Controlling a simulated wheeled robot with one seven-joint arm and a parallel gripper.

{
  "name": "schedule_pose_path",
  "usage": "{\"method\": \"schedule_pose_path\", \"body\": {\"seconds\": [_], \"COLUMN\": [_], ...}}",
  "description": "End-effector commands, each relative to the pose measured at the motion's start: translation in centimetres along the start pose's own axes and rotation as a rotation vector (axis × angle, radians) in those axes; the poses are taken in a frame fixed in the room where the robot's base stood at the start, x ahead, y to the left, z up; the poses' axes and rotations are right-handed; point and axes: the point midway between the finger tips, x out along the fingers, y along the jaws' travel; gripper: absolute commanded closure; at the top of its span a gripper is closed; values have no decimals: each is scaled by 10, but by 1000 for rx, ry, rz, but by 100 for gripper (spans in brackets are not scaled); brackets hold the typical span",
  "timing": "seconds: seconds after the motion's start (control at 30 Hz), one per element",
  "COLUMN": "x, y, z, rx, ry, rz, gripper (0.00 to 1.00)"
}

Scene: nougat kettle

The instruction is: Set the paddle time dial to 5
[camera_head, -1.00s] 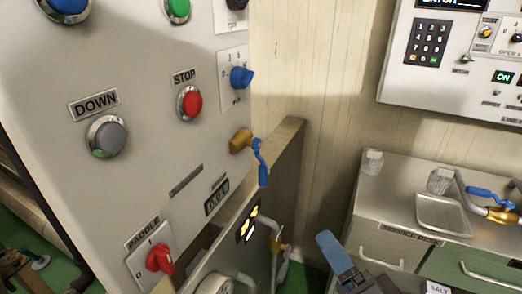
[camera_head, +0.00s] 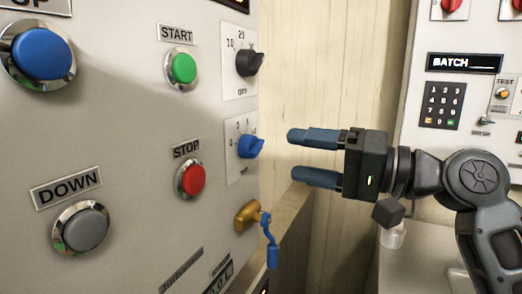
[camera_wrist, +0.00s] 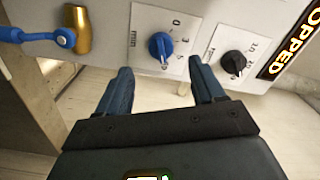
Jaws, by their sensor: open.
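The blue dial knob (camera_head: 250,146) sits on a white scale plate at the right edge of the grey panel, between the black rpm knob and the brass valve. It also shows in the wrist view (camera_wrist: 160,45), beside a scale marked "min" with numbers from 0 up. Its exact setting is too small to read. My gripper (camera_head: 293,154) is open and empty, just right of the blue knob and apart from it. In the wrist view its two fingers (camera_wrist: 160,68) point at the panel, one to each side of the blue knob.
The black knob (camera_head: 249,62) is just above the dial; the brass valve (camera_head: 247,216) with blue lever is below. START (camera_head: 183,69) and STOP (camera_head: 190,179) buttons lie left. A wall panel with keypad (camera_head: 442,104) stands at right.

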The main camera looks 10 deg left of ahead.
Motion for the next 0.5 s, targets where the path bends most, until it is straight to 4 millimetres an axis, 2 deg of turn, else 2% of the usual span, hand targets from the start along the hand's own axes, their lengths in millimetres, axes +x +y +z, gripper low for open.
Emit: {"method": "schedule_pose_path", "body": {"seconds": [0.17, 0.5], "x": [15, 64], "y": [-2, -2], "z": [0, 0], "rx": [0, -1], "ry": [-10, -7], "rz": [2, 2], "gripper": [32, 32]}}
